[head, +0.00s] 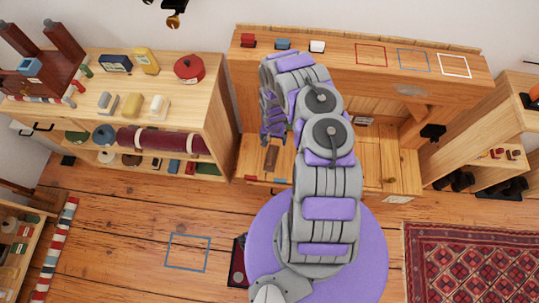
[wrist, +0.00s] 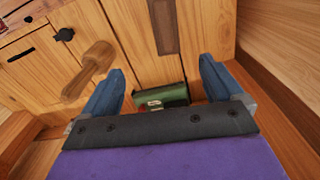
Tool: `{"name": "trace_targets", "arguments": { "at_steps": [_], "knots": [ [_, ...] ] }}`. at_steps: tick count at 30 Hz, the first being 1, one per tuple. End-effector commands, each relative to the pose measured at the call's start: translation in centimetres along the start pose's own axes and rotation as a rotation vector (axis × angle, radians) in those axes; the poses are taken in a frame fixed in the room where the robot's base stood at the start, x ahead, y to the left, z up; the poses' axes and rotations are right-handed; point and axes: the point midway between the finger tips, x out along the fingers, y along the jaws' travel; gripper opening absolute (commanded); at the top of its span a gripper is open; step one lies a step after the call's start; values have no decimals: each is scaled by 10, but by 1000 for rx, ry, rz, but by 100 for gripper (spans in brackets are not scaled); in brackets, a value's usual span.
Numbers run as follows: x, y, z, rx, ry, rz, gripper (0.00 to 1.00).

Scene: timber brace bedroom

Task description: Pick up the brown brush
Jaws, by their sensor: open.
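A small brown elongated thing (head: 271,158), likely the brown brush, lies on the wooden surface of the low recess under the bench top. In the wrist view a flat dark brown strip (wrist: 164,25), probably the same thing, shows at the top edge, beyond the fingers and cut off by the frame. My gripper (head: 272,138) hangs just above it in the head view. In the wrist view my gripper (wrist: 165,88) has its two blue fingers spread wide, with nothing held. A green item (wrist: 162,97) with a pale label shows between the fingers.
A rounded wooden peg or knob (wrist: 92,68) stands left of the fingers. The bench top (head: 400,88) overhangs the recess and bears red, blue and white blocks. A loaded shelf unit (head: 213,95) stands at left. Floor (head: 120,220) at lower left is mostly clear.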

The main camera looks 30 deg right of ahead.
Motion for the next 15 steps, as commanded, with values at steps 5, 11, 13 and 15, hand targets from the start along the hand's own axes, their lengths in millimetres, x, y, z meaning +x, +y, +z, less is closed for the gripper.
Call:
{"name": "trace_targets", "arguments": {
  "at_steps": [5, 11, 13, 15],
  "knots": [
    [16, -5, 7, 13, 1, -18, 94],
    [49, -5, 8, 13, -5, -20, 94],
    [63, -4, 7, 13, -5, -22, 94],
    [77, -4, 6, 14, -5, -23, 94]
  ]
}}
